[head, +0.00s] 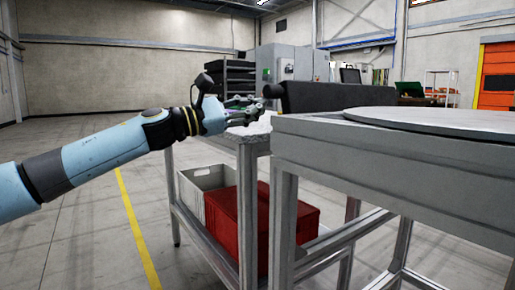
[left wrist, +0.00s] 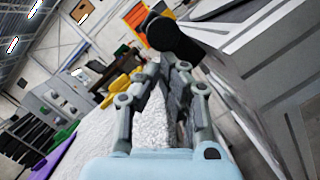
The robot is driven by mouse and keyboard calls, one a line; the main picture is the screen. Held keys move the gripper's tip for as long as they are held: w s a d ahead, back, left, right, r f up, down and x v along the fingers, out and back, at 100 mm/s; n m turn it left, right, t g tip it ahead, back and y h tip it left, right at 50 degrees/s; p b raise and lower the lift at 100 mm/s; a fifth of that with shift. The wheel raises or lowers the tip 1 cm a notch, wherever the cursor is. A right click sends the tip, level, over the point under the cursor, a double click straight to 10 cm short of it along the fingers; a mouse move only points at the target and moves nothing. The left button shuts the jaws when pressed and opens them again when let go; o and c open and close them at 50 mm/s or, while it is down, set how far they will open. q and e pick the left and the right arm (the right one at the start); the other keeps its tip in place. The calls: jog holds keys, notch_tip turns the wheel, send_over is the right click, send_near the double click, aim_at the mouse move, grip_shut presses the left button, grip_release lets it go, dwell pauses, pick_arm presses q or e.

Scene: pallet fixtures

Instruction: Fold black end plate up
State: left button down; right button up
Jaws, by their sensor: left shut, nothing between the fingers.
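The black end plate (head: 335,96) shows in the head view as a long dark panel rising above the far left edge of the grey pallet fixture (head: 400,150). A round black knob (head: 272,91) sticks out at its left end. The knob also shows in the left wrist view (left wrist: 175,40), just beyond the fingertips. My left gripper (head: 258,110) is shut and empty, just below and left of the knob. In the left wrist view its fingers (left wrist: 165,68) are close together. I cannot tell whether they touch the knob. My right gripper is not in view.
A round grey disc (head: 440,121) lies on the fixture. A lower side table (head: 250,134) stands left of it, with a red crate (head: 305,215) and a grey crate (head: 190,192) on its lower shelf. The floor at left is clear.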

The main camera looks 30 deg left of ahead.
pick_arm(q)
jog(key=shift+s+d+r+m+g+b, duration=0.15)
jog(key=shift+r+m+g+b, duration=0.1)
jog(key=shift+m, duration=0.35)
jog(key=shift+d+r+m+g+b, duration=0.15)
jog(key=shift+m+b, duration=0.1)
jog(key=shift+m, duration=0.35)
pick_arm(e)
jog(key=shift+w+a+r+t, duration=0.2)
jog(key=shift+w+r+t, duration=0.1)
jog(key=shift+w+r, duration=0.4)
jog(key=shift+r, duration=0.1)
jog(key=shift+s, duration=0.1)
